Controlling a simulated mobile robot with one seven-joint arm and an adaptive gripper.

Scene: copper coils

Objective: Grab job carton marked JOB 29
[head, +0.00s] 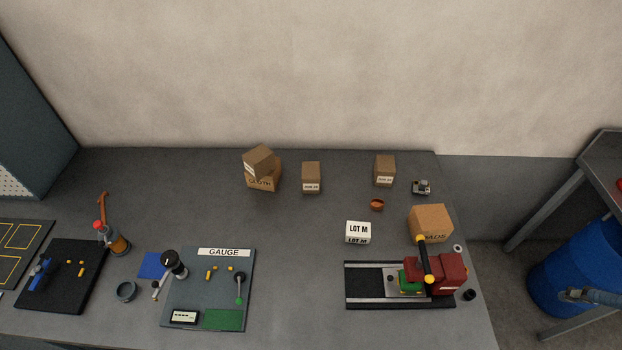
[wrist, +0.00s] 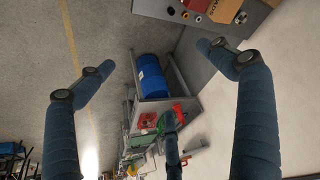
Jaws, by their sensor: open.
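Three small brown cartons with white labels are at the back of the grey bench in the head view. One carton (head: 258,158) sits askew on top of a larger box marked CLOTH (head: 262,183). A second carton (head: 311,174) stands upright to its right. A third carton (head: 384,167) stands further right. Their labels are too small to read surely, so I cannot tell which is JOB 29. My gripper (wrist: 155,58) is open and empty in the wrist view, its fingers wide apart. It points toward the floor and blue drum, away from the cartons.
A white LOT M box (head: 358,232), copper cup (head: 377,204), larger carton (head: 431,222) and red-headed machine (head: 434,273) are at bench right. A GAUGE board (head: 208,290) is front left. The blue drum (head: 572,275) stands right of the bench. The wall is behind.

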